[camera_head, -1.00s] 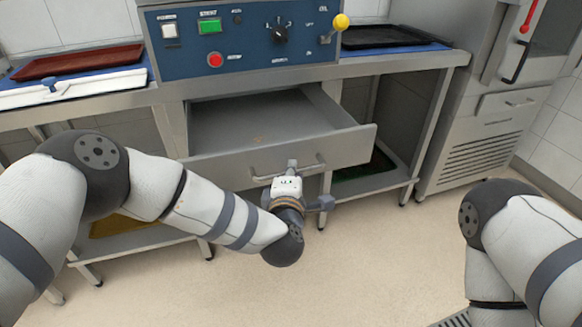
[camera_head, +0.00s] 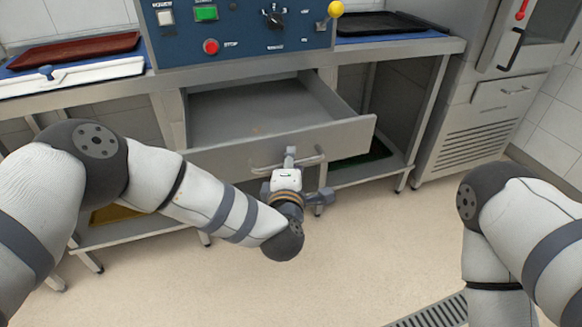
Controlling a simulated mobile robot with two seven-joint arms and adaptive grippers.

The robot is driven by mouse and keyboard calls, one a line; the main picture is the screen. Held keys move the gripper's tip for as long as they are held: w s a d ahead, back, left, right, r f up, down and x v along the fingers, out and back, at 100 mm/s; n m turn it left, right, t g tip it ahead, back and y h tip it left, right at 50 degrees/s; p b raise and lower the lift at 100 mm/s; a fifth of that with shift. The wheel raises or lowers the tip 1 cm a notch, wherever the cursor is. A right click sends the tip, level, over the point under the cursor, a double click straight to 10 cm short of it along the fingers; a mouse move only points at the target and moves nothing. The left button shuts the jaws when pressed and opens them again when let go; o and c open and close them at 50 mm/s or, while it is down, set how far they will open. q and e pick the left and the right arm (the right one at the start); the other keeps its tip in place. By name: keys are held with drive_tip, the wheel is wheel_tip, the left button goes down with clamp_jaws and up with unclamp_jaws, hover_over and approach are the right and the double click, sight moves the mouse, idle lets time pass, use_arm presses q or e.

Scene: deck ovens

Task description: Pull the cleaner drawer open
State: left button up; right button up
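The drawer (camera_head: 345,138) under the counter is pulled out, with its grey interior showing and looking empty. Its front carries a bar handle (camera_head: 316,160). My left gripper (camera_head: 290,158) is at the middle of this handle, with its fingers close together around the bar. The finger contact is small in view, but the gripper looks shut on the handle. My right arm shows at the right edge, and its gripper is out of the picture.
Above the drawer is a blue control panel (camera_head: 237,42). A red-brown tray (camera_head: 75,50) lies on the counter's left and a black tray (camera_head: 385,24) on its right. A steel cabinet (camera_head: 470,120) stands at the right. The floor before the drawer is clear, with a drain grate (camera_head: 440,312).

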use_arm(q)
drive_tip(key=v, duration=1.1)
drive_tip(key=shift+s, duration=0.3)
drive_tip(key=s+a+f+m+g+h+p, duration=0.1)
drive_tip(key=s+a+f+m+g, duration=0.3)
drive_tip(key=s+f, duration=0.4)
drive_tip(key=s+a+f+m+g+h+p, duration=0.1)
drive_tip(key=s+a+f+m+g, duration=0.1)
drive_tip(key=s+f+m+g, duration=0.35)
drive_tip(key=s+a+f+m+g+y, duration=0.1)
drive_tip(key=s+a+m+g, duration=0.1)
drive_tip(key=s+a, duration=0.3)
drive_tip(key=s+a+f+m+g+y, duration=0.1)
drive_tip(key=s+a+m+g, duration=0.2)
drive_tip(key=s, duration=1)
drive_tip(key=s+a+f+m+g+y, duration=0.1)
drive_tip(key=s+a+f+m+g, duration=0.1)
drive_tip(key=s+a, duration=0.6)
drive_tip(key=shift+s+m+g+p, duration=0.35)
drive_tip(key=shift+s+m+g, duration=0.2)
drive_tip(key=shift+s+g, duration=0.4)
use_arm(e)
drive_tip(key=shift+t, duration=0.7)
drive_tip(key=w+r, duration=0.3)
drive_tip(key=shift+w+r, duration=0.2)
drive_tip(key=shift+r, duration=0.05)
use_arm(q)
drive_tip(key=shift+w+a+f, duration=0.1)
